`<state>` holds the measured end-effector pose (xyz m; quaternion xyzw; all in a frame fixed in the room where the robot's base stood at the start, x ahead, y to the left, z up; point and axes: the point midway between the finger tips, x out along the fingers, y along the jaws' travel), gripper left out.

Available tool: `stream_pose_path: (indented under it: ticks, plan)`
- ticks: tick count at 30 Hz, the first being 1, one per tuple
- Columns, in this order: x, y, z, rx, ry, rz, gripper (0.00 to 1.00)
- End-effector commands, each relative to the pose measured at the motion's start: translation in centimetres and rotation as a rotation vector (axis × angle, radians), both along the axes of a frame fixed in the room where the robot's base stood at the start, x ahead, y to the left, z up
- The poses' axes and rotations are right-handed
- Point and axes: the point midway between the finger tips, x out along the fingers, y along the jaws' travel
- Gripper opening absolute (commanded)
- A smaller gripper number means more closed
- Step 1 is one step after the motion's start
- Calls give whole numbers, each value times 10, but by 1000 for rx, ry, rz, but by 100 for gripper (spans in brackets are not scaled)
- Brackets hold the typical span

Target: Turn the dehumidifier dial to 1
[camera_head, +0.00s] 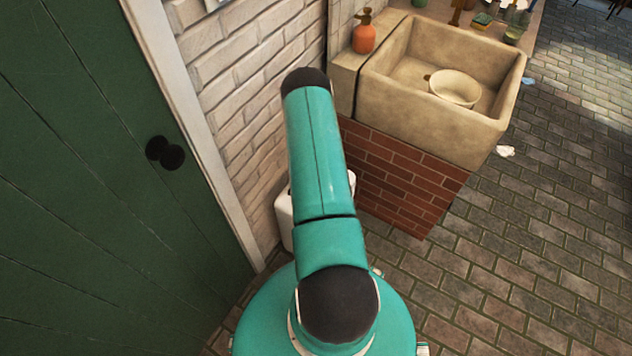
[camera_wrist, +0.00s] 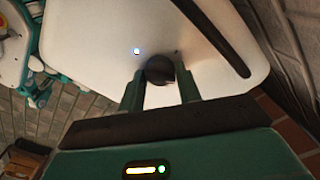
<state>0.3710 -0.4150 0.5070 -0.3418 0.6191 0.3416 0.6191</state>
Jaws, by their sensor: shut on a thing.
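The dehumidifier (camera_wrist: 95,65) is a pale box with rounded corners, filling the upper part of the wrist view. A small lit dot and a dark slot show on its face. Its dark round dial (camera_wrist: 159,70) sits between the fingertips of my gripper (camera_wrist: 160,82), which is shut on it. The dial's setting and any numbers cannot be made out. In the head view, only a white edge of the dehumidifier (camera_head: 284,216) shows behind my arm, low by the brick wall. My gripper is hidden there.
A green door (camera_head: 90,190) with a dark knob (camera_head: 165,152) stands on the left. A stone sink (camera_head: 425,115) holding a bowl (camera_head: 455,88) rests on red brick at the right, with an orange soap bottle (camera_head: 364,34) beside it. The paved floor at right is mostly clear.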

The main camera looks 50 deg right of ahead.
Motion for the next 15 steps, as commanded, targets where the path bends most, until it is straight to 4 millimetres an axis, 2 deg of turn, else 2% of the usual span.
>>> stream_pose_path:
  ticks: [9,10,12,15]
  plan:
    - [1,0,0,-1,-1,0,11]
    - [0,0,0,-1,-1,0,40]
    - [0,0,0,-1,-1,0,53]
    - [0,0,0,-1,-1,0,56]
